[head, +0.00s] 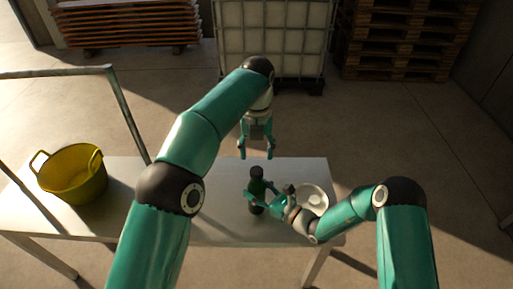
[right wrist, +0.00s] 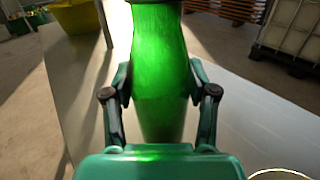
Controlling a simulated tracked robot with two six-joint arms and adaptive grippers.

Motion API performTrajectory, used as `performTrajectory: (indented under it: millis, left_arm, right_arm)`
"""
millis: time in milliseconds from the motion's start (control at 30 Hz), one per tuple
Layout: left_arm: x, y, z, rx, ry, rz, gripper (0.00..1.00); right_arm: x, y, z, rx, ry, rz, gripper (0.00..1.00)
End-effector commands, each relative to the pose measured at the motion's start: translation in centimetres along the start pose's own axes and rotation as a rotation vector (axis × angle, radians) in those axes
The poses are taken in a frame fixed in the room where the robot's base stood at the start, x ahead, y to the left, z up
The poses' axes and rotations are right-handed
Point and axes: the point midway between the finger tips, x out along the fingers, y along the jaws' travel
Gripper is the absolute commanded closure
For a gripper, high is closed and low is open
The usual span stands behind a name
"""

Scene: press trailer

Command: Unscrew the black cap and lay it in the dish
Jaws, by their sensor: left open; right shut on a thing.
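A green bottle (head: 257,188) stands upright on the table, with the black cap (head: 256,171) on its top. My right gripper (head: 259,194) is shut on the bottle from the right. In the right wrist view the right gripper's fingers (right wrist: 160,95) lie on both sides of the bright green bottle (right wrist: 160,60); the cap is almost wholly cut off by the top edge. My left gripper (head: 256,153) is open, empty and pointing down, above and apart from the cap. The pale round dish (head: 319,191) lies on the table right of the bottle, partly hidden by my right arm.
A yellow two-handled tub (head: 72,175) stands at the left of the pale table (head: 125,215). A metal rail (head: 125,115) rises behind it. A caged white tank (head: 290,45) and stacked pallets (head: 400,40) stand on the floor beyond. The table between tub and bottle looks clear.

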Motion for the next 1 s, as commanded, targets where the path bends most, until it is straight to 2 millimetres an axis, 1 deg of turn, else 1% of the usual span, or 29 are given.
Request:
performTrajectory:
  millis: [300, 433, 600, 867, 967, 1000]
  left_arm:
    - [4.5, 0.0, -0.1, -0.003, 0.004, 0.001, 0.41]
    - [6.0, 0.0, -0.1, -0.004, 0.002, 0.001, 0.41]
    - [7.0, 0.0, -0.1, -0.006, 0.0, 0.0, 0.41]
    - [7.2, 0.0, 0.0, -0.006, 0.0, 0.0, 0.41]
    - [7.2, 0.0, -0.1, -0.006, 0.0, 0.0, 0.56]
    - [7.2, 0.0, 0.0, -0.006, 0.0, 0.0, 0.63]
  right_arm:
    - [0.0, 0.0, 0.0, 0.0, -0.001, 0.0, 1.0]
    - [0.0, 0.0, 0.0, 0.0, -0.001, 0.0, 1.0]
    - [0.0, 0.0, 0.0, 0.0, -0.001, 0.0, 1.0]
    - [0.0, 0.0, 0.0, 0.0, -0.001, 0.0, 1.0]
    - [0.0, 0.0, 0.0, 0.0, -0.001, 0.0, 1.0]
    - [0.0, 0.0, 0.0, 0.0, -0.001, 0.0, 1.0]
